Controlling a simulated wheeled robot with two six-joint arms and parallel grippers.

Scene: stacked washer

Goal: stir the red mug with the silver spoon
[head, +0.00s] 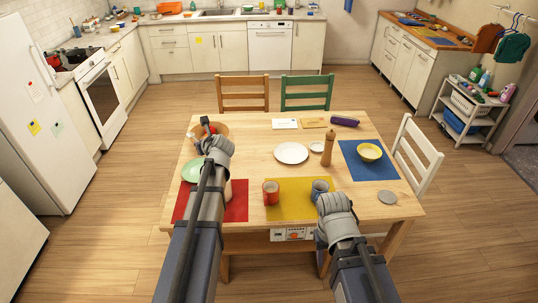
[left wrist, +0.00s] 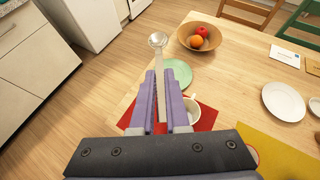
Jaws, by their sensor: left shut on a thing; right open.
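The red mug (head: 271,192) stands upright on the yellow mat in the head view. In the left wrist view, part of a reddish rim shows just beside my gripper's body. My left gripper (left wrist: 165,75) is shut on the silver spoon (left wrist: 158,40). The spoon's bowl end points away from the fingers, above the table's left edge. In the head view my left gripper (head: 210,130) is left of the red mug and apart from it. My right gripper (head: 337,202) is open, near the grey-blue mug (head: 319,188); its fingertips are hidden.
A green plate (left wrist: 176,74), a fruit bowl (left wrist: 200,38) and a white mug (left wrist: 194,108) are near my left gripper. A white plate (head: 290,153), a pepper mill (head: 327,148) and a yellow bowl (head: 370,152) stand farther right. Chairs line the table's back and right.

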